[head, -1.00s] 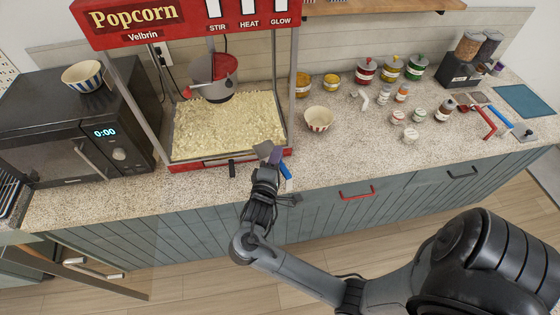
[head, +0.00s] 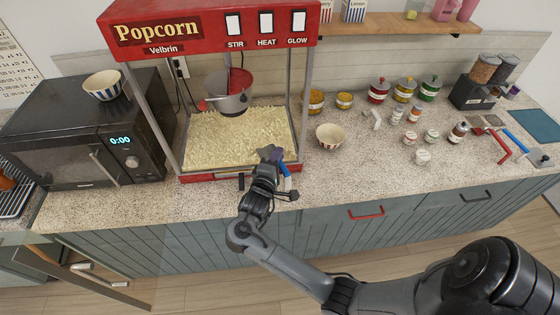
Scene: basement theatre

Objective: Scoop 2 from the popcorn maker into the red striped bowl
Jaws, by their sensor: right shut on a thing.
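The red popcorn maker (head: 215,29) stands on the counter, its tray filled with popcorn (head: 225,140) under a hanging metal kettle. My right gripper (head: 268,166) is at the front right edge of the tray, shut on a scoop (head: 269,153). The scoop's grey metal part shows just above the fingers, at the popcorn's front edge; I cannot tell whether it holds any popcorn. A blue piece shows beside the fingers. The red striped bowl (head: 330,136) stands upright on the counter to the right of the maker and looks empty. My left gripper is not in view.
A microwave (head: 70,140) with a blue striped bowl (head: 105,86) on top stands left of the maker. Several lidded jars (head: 378,91) and small bottles stand right of the bowl. A red-handled tool (head: 500,148) lies farther right. The counter in front of the bowl is clear.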

